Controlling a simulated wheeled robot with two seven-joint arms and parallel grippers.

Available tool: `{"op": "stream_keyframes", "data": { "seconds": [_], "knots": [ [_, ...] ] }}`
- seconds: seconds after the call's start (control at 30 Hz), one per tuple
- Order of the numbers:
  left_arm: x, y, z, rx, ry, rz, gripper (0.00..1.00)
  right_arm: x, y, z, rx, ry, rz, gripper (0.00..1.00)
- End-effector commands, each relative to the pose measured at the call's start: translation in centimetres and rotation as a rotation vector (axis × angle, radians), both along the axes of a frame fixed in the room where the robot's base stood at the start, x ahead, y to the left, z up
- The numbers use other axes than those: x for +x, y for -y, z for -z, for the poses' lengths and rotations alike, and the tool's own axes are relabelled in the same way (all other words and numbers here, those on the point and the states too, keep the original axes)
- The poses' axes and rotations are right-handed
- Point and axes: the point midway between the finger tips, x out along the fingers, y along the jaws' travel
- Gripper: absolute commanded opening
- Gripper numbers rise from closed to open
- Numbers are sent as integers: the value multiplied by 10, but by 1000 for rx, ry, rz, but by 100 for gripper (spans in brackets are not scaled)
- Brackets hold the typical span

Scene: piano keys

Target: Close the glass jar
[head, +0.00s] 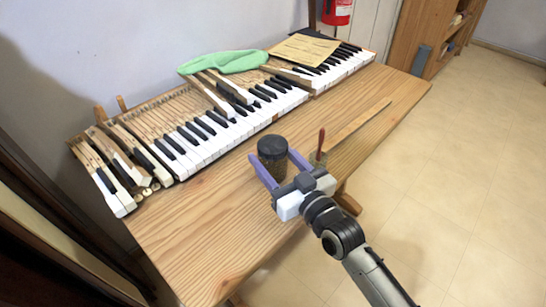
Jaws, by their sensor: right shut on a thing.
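The glass jar (272,170) stands near the front edge of the wooden table, with dark brown contents. Its black lid (272,145) is at the jar's top, level and lined up with it. I cannot tell whether the lid is fully seated. My right gripper (272,154) reaches in from the lower right, its two purple fingers on either side of the lid, and is shut on the lid. The fingers partly hide the jar's sides. My left gripper is not in view.
A small container (317,159) with a red-handled tool (321,140) stands close to the right finger. The table's left front is clear.

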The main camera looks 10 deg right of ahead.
Motion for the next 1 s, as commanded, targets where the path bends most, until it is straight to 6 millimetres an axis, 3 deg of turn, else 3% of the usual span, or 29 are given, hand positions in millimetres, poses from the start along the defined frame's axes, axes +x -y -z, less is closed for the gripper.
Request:
{"op": "stream_keyframes", "data": {
  "seconds": [0.17,0.2,0.3,0.67,1.0],
  "knots": [
    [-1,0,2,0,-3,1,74,0,0,1,1,5,0,0],
    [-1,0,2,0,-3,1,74,0,0,3,-1,0,0,61],
    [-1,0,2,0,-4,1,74,0,0,2,-1,0,0,74],
    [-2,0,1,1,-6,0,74,-2,1,-1,0,-1,0,74],
    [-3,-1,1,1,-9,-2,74,-64,22,1,-3,-4,0,74]
  ]
}}
